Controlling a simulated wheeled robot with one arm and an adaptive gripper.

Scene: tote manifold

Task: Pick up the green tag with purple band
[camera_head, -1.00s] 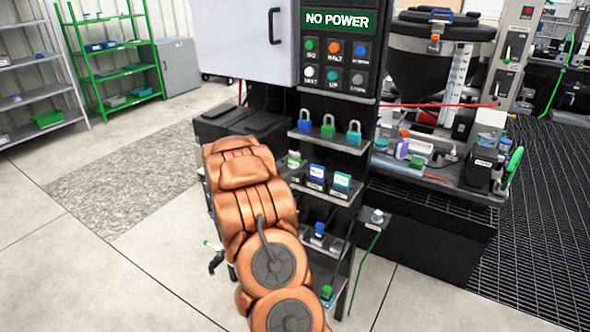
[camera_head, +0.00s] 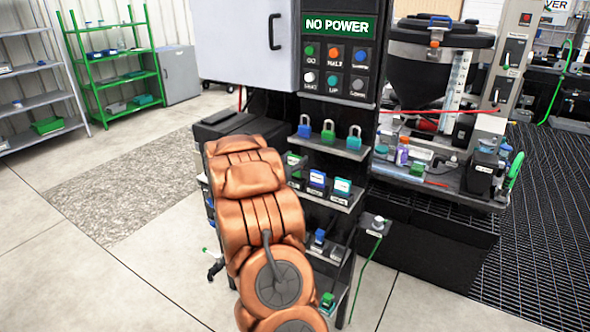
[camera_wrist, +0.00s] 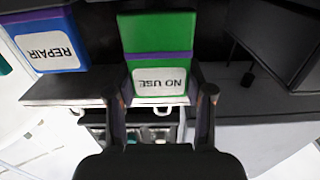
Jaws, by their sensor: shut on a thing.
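The green tag (camera_wrist: 158,38) fills the top middle of the wrist view. It has a purple band and a white label reading "NO USE", upside down. My gripper (camera_wrist: 160,95) is shut on it, with one finger at each side of the label end. In the head view a small part of the green tag (camera_head: 293,159) shows at the left end of the tag shelf, beside my copper-coloured arm. My gripper is hidden behind the arm there.
A blue "REPAIR" tag (camera_wrist: 50,42) stands close by on the left in the wrist view. A teal tag (camera_head: 342,186) shares the shelf. Padlocks (camera_head: 328,131) sit on the shelf above. A dark box-like part (camera_wrist: 280,42) is at the upper right in the wrist view.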

